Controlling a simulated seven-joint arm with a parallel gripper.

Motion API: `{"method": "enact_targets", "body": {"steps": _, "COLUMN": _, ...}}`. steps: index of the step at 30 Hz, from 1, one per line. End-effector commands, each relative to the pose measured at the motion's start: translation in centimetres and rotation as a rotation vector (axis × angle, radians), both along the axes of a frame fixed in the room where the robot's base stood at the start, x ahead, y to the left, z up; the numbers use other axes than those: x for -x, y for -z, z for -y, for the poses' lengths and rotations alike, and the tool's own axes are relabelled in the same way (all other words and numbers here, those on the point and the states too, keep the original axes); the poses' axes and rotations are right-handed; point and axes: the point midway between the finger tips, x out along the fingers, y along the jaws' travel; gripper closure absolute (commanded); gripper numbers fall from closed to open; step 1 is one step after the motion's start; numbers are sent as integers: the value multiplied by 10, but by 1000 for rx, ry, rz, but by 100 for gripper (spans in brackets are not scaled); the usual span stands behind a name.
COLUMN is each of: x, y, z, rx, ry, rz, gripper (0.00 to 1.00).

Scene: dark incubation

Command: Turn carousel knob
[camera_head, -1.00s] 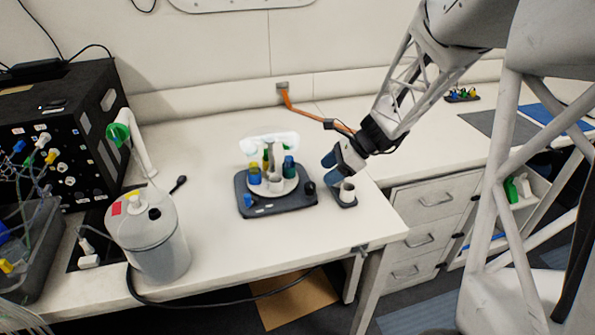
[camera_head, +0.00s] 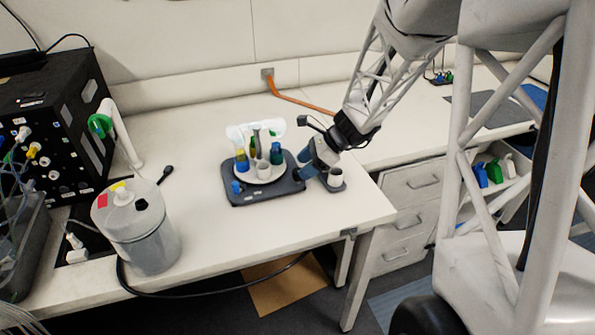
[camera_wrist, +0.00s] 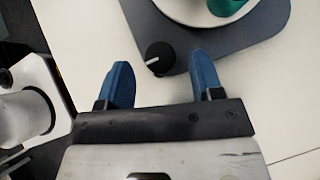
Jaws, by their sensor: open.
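The carousel (camera_head: 272,194) is a dark base plate on the bench with a white round platter (camera_head: 262,177) holding several coloured tubes. Its knob (camera_wrist: 160,58) is black and round with a white pointer line, at the base's corner in the wrist view. In the head view my gripper hides most of the knob. My gripper (camera_head: 301,174) is open, at the right corner of the base. In the wrist view the blue fingertips (camera_wrist: 160,75) are spread to either side of the knob, with the knob slightly beyond and between them.
Bench right of the stand is clear.

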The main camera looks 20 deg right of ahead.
Motion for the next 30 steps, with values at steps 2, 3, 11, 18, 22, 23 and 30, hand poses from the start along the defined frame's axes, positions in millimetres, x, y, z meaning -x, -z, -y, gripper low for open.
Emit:
{"method": "enact_targets", "body": {"steps": 2, "x": -1, "y": 7, "z": -7, "rx": -1, "ry": -3, "rz": -3, "gripper": 40}}
{"method": "enact_targets", "body": {"steps": 3, "x": -2, "y": 11, "z": -10, "rx": -2, "ry": -2, "rz": -2, "gripper": 40}}
{"method": "enact_targets", "body": {"steps": 11, "x": -5, "y": 23, "z": -22, "rx": 0, "ry": -1, "rz": -1, "gripper": 40}}
{"method": "enact_targets", "body": {"steps": 18, "x": -6, "y": 24, "z": -23, "rx": 0, "ry": -1, "rz": -1, "gripper": 40}}
{"method": "enact_targets", "body": {"steps": 22, "x": -6, "y": 24, "z": -23, "rx": 0, "ry": -1, "rz": -1, "gripper": 44}}
{"method": "enact_targets", "body": {"steps": 23, "x": -6, "y": 24, "z": -23, "rx": 0, "ry": -1, "rz": -1, "gripper": 49}}
{"method": "enact_targets", "body": {"steps": 30, "x": -6, "y": 24, "z": -23, "rx": 0, "ry": -1, "rz": -1, "gripper": 86}}
